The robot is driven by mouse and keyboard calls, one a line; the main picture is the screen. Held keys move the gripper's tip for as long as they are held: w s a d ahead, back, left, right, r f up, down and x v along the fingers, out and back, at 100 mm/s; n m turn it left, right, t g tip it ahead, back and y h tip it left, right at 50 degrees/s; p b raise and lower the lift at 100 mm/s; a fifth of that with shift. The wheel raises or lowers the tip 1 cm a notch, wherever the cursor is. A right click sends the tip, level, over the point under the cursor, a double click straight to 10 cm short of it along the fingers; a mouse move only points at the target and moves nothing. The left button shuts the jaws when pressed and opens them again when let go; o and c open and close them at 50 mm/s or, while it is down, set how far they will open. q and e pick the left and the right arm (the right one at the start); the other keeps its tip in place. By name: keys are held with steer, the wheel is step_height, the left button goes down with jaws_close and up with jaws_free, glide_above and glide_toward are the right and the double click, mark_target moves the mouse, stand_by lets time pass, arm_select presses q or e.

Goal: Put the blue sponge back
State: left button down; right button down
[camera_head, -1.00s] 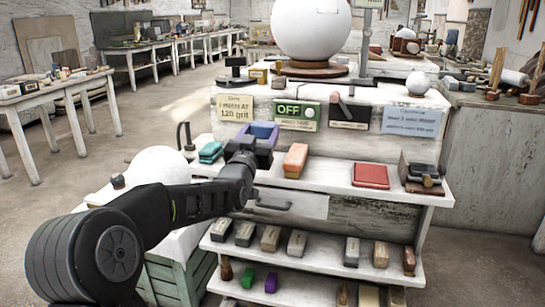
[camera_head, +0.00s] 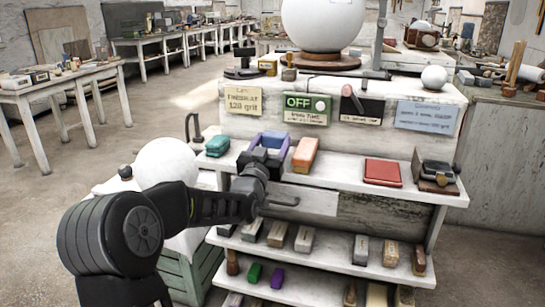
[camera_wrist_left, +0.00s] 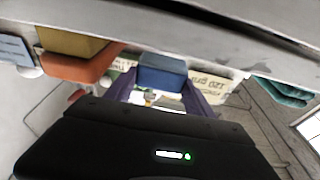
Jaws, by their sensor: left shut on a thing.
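The blue sponge (camera_head: 275,139) is a small block above the left part of the white upper shelf (camera_head: 335,180). In the left wrist view the blue sponge (camera_wrist_left: 162,72) sits between two purple fingers. My left gripper (camera_head: 270,143) is shut on it, and the wrist view shows the gripper (camera_wrist_left: 160,92) with the sponge at its fingertips. The gripper's dark body hides part of the sponge in the head view. Whether the sponge touches the shelf cannot be told. My right gripper is not in view.
An orange block with a tan top (camera_head: 305,154) stands just right of the gripper. A teal block (camera_head: 218,146) lies to its left, and a red block (camera_head: 382,172) farther right. A white sphere (camera_head: 166,163) is near my arm. The shelf between orange and red is clear.

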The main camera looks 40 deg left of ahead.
arm_select(q)
steer(key=shift+f, duration=1.85)
steer(key=shift+f+b, duration=0.2)
steer(key=shift+b, duration=0.15)
steer(key=c, duration=0.6)
jaws_free()
steer(key=shift+r, duration=0.1)
steer(key=shift+c, duration=0.2)
steer(key=shift+r+p, duration=0.15)
steer(key=shift+p, duration=0.15)
steer(key=b+v, duration=0.1)
steer(key=v, duration=1.1)
